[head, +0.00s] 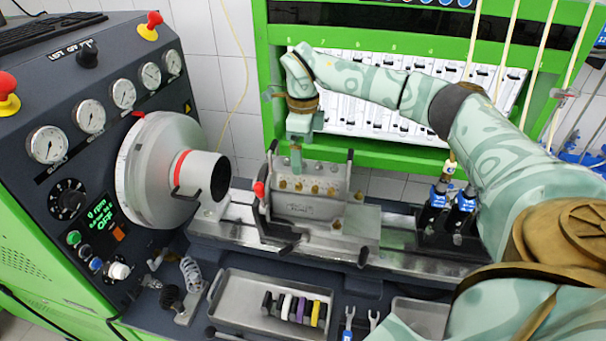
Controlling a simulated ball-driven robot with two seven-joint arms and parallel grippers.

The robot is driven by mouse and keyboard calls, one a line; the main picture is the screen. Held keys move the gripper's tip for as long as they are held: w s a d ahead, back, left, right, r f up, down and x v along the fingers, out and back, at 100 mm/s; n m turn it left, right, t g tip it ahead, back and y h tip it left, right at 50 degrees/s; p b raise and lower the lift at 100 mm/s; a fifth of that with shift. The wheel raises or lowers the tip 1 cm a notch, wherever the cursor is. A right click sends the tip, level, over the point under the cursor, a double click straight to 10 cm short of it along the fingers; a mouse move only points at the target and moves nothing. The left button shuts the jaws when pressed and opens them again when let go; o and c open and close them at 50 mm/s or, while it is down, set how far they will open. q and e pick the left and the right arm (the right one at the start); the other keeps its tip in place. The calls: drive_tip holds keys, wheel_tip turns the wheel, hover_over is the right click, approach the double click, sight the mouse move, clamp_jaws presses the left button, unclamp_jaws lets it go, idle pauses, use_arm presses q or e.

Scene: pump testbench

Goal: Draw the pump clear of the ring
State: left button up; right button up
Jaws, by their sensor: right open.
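The pump (312,205) is a grey metal block with a row of brass fittings along its top. It sits upright on the bench rail in the middle of the head view. The ring (209,187) is the dark-mouthed metal hub with a red band, on the big round drive at the left. A gap shows between the ring and the pump's body. My right gripper (296,165) points down over the pump's top, at its back left. It is open; whether its fingers touch the pump cannot be told. My left gripper is out of view.
A red-knobbed lever (259,190) stands at the pump's left end. The rail (398,245) runs clear to the right, up to a black holder with blue-topped injectors (438,195). In front is a metal tray (240,290) with coloured pieces. A green rack (268,95) stands behind.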

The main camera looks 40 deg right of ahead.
sight(304, 178)
drive_tip(key=f, duration=0.4)
drive_tip(key=shift+w+a+f, duration=0.15)
drive_tip(key=shift+w+f, duration=0.2)
drive_tip(key=f, duration=0.4)
drive_tip(key=shift+s+d+f, duration=0.1)
drive_tip(key=shift+s+d, duration=0.05)
drive_tip(key=shift+d, duration=0.15)
drive_tip(key=shift+f, duration=0.35)
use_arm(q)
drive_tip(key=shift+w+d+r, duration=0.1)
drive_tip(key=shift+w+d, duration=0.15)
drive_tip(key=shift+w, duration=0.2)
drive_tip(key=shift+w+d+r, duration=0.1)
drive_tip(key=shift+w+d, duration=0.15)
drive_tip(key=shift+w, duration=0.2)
use_arm(e)
drive_tip(key=shift+f, duration=0.3)
drive_tip(key=c, duration=2.1)
drive_tip(key=shift+r+p, duration=0.1)
drive_tip(key=shift+p, duration=0.35)
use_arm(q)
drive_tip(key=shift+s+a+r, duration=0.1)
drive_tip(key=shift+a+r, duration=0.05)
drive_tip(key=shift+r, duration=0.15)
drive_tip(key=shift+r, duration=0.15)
use_arm(e)
drive_tip(key=shift+d, duration=0.1)
